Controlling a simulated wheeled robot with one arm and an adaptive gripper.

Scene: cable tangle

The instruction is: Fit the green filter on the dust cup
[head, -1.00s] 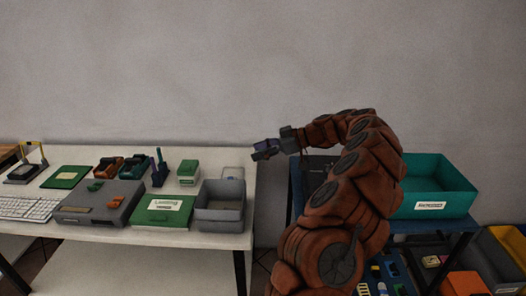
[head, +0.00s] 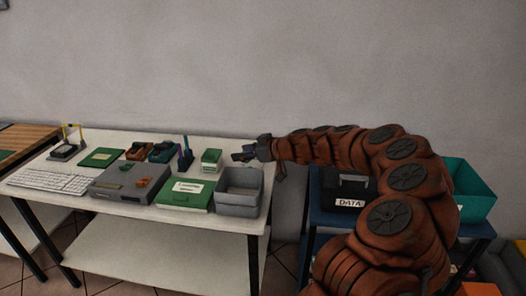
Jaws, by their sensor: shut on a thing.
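My gripper (head: 245,154) is above the white table's right end, behind and above the open grey bin (head: 238,209). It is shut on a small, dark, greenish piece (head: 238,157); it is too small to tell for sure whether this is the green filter. No dust cup can be told apart for certain. A grey case (head: 122,196) with orange-red parts on top lies left of a flat green box with a white label (head: 186,203). A small green and white box (head: 211,156) stands just left of my gripper.
A keyboard (head: 48,181), a green mat (head: 101,157), orange and teal holders (head: 161,152) and an upright purple-blue item (head: 186,157) crowd the white table (head: 128,223). A dark box marked DATA (head: 349,187) and a teal bin (head: 475,184) stand right, across a gap.

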